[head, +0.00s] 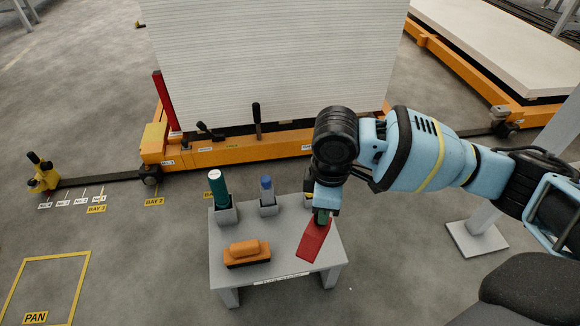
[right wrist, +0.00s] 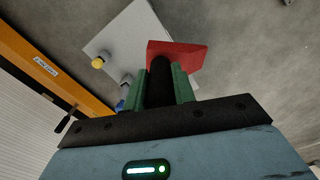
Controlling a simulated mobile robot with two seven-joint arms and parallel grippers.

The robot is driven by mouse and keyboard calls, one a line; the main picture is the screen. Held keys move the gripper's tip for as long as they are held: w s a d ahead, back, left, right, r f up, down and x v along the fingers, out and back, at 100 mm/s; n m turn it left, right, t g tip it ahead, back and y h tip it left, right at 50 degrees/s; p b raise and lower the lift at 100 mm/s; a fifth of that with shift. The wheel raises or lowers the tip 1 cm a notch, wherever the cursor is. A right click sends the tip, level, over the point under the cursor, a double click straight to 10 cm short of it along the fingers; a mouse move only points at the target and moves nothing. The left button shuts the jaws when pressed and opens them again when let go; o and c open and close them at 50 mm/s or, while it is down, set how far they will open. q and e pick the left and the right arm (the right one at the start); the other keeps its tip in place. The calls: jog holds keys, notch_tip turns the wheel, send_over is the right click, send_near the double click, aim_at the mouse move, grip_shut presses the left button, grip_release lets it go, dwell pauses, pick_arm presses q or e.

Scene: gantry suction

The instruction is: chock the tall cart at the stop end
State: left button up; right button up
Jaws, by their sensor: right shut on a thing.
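My right gripper (head: 323,214) is shut on the black handle of a red wedge-shaped chock (head: 314,240). It holds the chock over the right part of a small grey table. In the right wrist view the green fingers (right wrist: 162,88) grip the handle, and the red wedge (right wrist: 178,50) shows beyond them. The tall cart (head: 235,151) is an orange frame bearing a high stack of white sheets (head: 270,60). Its left wheel (head: 150,175) sits on a dark floor rail. A yellow stop (head: 42,173) stands at the rail's left end, apart from the wheel. My left gripper is not in view.
A lower orange cart (head: 460,65) stands at the back right. A grey post base (head: 478,240) is at right.

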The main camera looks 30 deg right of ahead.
jog(key=s+a+r+m, duration=0.2)
jog(key=s+r+m, duration=0.5)
jog(key=r+m, duration=0.4)
